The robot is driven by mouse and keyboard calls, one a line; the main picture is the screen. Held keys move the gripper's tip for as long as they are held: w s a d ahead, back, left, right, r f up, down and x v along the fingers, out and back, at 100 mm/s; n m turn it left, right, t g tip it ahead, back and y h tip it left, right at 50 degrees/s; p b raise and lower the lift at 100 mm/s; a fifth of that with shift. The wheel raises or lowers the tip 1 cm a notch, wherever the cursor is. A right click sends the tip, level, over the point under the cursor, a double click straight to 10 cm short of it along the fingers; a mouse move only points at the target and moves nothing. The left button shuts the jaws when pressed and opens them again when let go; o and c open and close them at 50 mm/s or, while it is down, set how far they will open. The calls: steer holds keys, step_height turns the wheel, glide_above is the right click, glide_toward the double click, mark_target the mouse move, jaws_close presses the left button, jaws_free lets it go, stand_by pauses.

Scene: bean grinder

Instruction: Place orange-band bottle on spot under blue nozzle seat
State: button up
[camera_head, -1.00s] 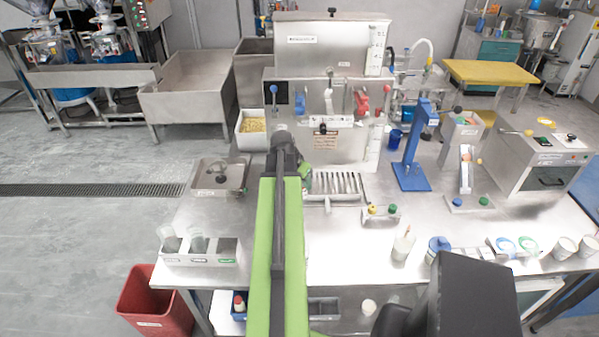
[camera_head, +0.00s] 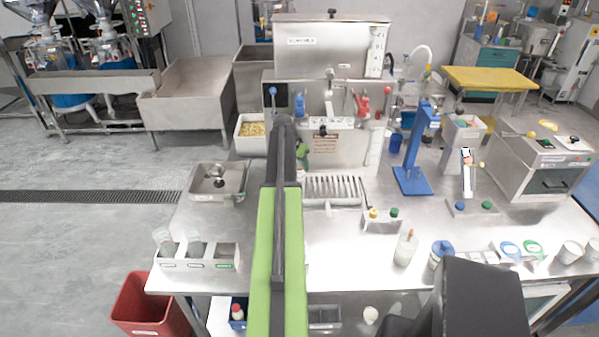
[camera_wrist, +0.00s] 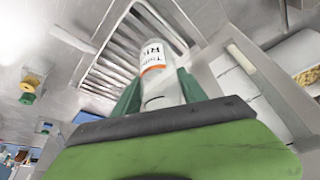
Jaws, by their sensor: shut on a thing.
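The orange-band bottle (camera_wrist: 155,52), with a white lettered label, is between the green fingers of my gripper (camera_wrist: 160,88) in the wrist view. My gripper is shut on it; its lower part is partly hidden by the wrist. In the head view the green of my gripper (camera_head: 302,151) shows just right of my arm, at the front of the steel machine (camera_head: 345,145); I cannot make out the bottle there. The blue nozzle seat (camera_head: 298,104) is on the machine front, above my gripper. The spot under it is hidden behind my arm and gripper.
A slotted drip tray (camera_head: 333,190) lies just right of my arm and shows behind the bottle in the wrist view. A red nozzle seat (camera_head: 362,105) is to the right. A bin of yellow pieces (camera_head: 252,130) and a steel tray (camera_head: 217,180) stand left. A blue stand (camera_head: 412,180) stands right.

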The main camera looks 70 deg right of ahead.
mark_target(299, 170)
step_height(299, 170, down, 4)
steer(key=b, duration=0.4)
steer(key=shift+w+d, duration=0.1)
steer(key=shift+d, duration=0.15)
steer(key=shift+r, duration=0.15)
steer(key=shift+a, duration=0.1)
steer(key=o, duration=1.3)
